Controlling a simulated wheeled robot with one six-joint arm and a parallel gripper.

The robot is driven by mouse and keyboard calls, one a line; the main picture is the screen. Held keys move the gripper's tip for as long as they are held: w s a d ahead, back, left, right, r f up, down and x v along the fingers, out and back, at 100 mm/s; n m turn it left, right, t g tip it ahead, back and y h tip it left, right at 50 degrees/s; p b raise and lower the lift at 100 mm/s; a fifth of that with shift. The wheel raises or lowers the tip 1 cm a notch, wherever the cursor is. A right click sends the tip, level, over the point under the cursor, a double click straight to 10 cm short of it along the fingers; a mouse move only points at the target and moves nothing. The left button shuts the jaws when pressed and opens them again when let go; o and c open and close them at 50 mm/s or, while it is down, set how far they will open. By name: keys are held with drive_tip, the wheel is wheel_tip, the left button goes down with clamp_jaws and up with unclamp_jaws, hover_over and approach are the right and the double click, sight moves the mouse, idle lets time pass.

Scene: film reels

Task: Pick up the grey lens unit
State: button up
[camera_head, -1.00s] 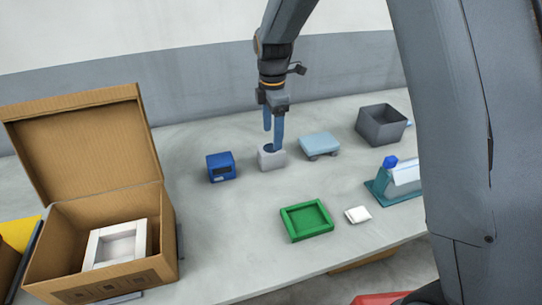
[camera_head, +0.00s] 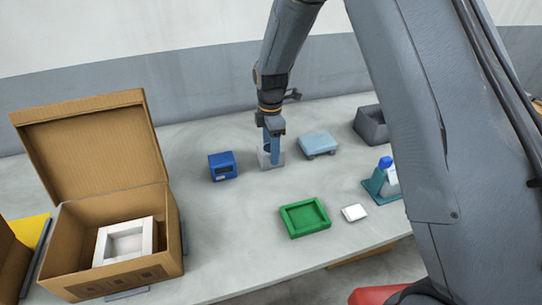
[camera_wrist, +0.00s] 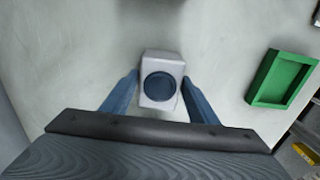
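The grey lens unit (camera_wrist: 161,68) is a small light grey block with a dark blue round lens on its upper face. It stands on the table between the blue box and the light blue scale. In the head view the lens unit (camera_head: 264,159) is partly hidden by my gripper (camera_head: 271,152). In the wrist view my gripper (camera_wrist: 160,95) has its two blue fingers apart, one on each side of the block. A gap seems to show between the fingers and the block's sides.
A blue box (camera_head: 222,166) stands left of the lens unit and a light blue scale (camera_head: 318,144) right of it. A green tray (camera_head: 305,217) and a white piece (camera_head: 354,212) lie nearer. An open cardboard box (camera_head: 160,256) stands left, a grey bin (camera_head: 370,125) at the back right.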

drive_tip(key=c, duration=1.1)
